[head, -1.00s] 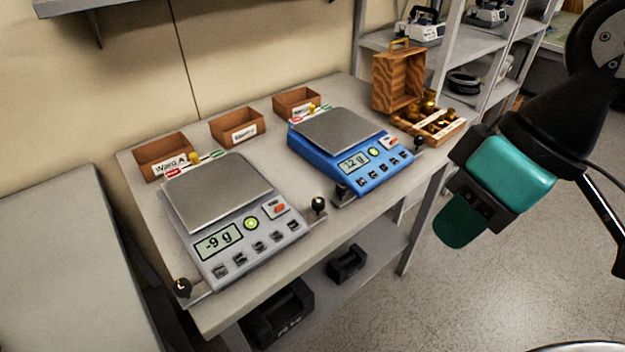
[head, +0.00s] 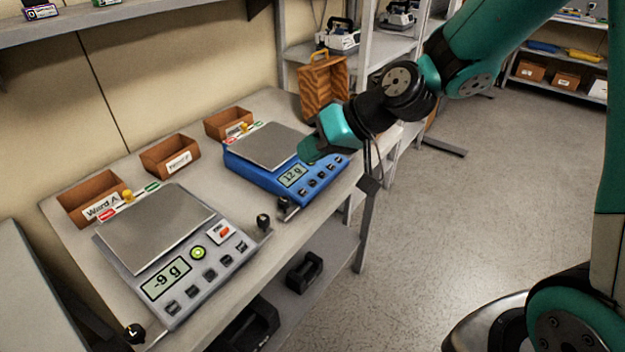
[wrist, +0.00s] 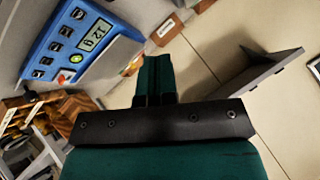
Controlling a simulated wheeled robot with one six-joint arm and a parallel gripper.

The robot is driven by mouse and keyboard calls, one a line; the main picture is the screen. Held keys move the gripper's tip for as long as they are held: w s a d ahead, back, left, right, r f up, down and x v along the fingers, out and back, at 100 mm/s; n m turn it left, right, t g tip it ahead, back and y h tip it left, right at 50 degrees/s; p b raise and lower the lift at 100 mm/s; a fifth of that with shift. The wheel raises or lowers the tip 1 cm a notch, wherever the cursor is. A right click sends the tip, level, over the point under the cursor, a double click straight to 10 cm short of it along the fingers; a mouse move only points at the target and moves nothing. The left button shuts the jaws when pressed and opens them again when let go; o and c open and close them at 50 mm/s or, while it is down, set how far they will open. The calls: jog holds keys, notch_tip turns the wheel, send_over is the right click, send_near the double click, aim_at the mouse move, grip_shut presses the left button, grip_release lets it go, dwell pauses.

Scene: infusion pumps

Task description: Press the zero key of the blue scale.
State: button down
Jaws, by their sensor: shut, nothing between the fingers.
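The blue scale (head: 262,178) stands on the bench with a grey pan, and its display (head: 292,176) reads 12 g. A row of small dark keys (head: 322,182) runs along its front; their labels are too small to read. My gripper (head: 308,151) is shut and empty, over the right part of the scale, hiding its level and red key; contact cannot be told. In the wrist view the scale (wrist: 60,25) is at upper left, with the display, dark keys, level (wrist: 76,58) and red key (wrist: 63,77) visible. The shut fingers (wrist: 155,70) are to their right.
A grey scale (head: 200,262) reading -9 g stands nearer on the bench. Wooden boxes (head: 170,157) line the wall. A wooden case (head: 322,88) stands behind my gripper. The floor (head: 440,215) right of the bench is clear.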

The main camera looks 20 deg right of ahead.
jog(key=w+d+f+m+t, duration=0.3)
jog(key=w+d+f+t, duration=0.1)
jog(key=w, duration=0.4)
jog(key=d+f, duration=0.1)
jog(key=d, duration=0.1)
jog(key=shift+w+d+m+h, duration=0.3)
jog(key=shift+m, duration=0.1)
jog(key=shift+f, duration=0.1)
jog(key=b, duration=0.4)
send_over(318, 185)
jog(key=f, duration=0.7)
jog(key=shift+s+d, duration=0.15)
jog(key=shift+s, duration=0.1)
jog(key=shift+w+f+b, duration=0.2)
jog(key=shift+f+b, duration=0.4)
jog(key=shift+f, duration=0.1)
jog(key=shift+a+f+b, duration=0.2)
jog(key=shift+f+b, duration=0.15)
jog(key=shift+b, duration=0.1)
